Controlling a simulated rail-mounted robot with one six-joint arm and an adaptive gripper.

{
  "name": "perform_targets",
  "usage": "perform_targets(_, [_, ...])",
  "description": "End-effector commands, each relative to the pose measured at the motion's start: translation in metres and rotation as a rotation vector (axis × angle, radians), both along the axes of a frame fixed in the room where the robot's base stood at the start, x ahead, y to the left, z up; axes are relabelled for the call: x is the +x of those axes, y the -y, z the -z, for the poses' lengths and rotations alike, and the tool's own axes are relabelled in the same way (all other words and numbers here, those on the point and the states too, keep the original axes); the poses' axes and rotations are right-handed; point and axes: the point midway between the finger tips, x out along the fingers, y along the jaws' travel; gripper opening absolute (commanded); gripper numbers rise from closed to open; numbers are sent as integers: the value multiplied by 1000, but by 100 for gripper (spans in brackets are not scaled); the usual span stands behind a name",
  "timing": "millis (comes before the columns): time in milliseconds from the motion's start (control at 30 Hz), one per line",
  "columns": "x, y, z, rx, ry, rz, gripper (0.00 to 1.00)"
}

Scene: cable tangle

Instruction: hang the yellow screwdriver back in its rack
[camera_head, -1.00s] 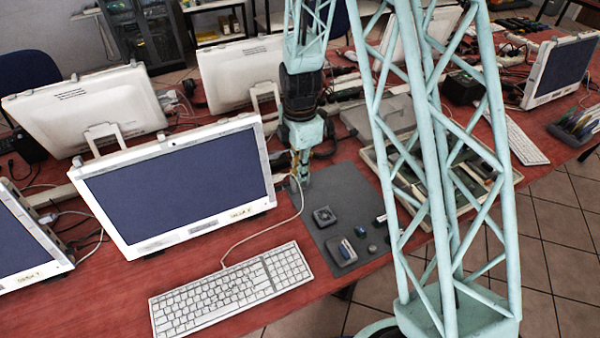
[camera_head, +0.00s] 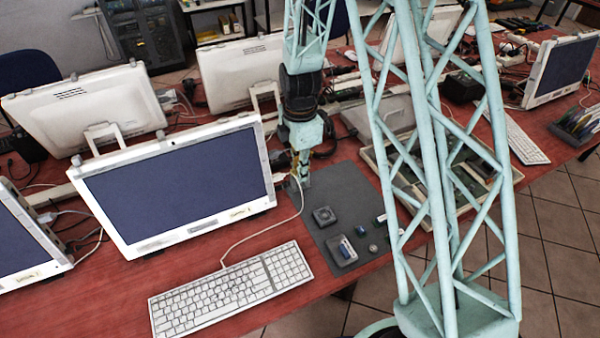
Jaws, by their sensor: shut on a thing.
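My gripper (camera_head: 303,182) points down at the upper left part of the grey mat, beside the right edge of the nearest large monitor. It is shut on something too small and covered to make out. Some yellow shows between the gripper's links, but I cannot tell whether it is the screwdriver. No yellow screwdriver can be clearly picked out elsewhere. A dark rack-like holder (camera_head: 577,126) with several upright, colored items stands at the far right table edge, far from my gripper. I cannot tell whether it is the screwdriver's rack.
A white cable (camera_head: 299,208) runs from near my gripper down to the keyboard (camera_head: 232,287). The grey mat (camera_head: 345,187) holds several small dark parts. A compartment tray (camera_head: 440,215) lies right of it, partly behind my pale green lattice arm. Monitors and cables crowd the back.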

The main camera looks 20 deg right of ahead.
Motion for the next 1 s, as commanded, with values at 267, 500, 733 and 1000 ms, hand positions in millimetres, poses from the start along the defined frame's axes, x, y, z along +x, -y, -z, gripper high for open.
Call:
perform_targets(267, [0,0,3,0,0,0,0])
perform_targets(500, [0,0,5,0,0,0,0])
perform_targets(733, [0,0,7,0,0,0,0])
perform_targets(1000, [0,0,8,0,0,0,0])
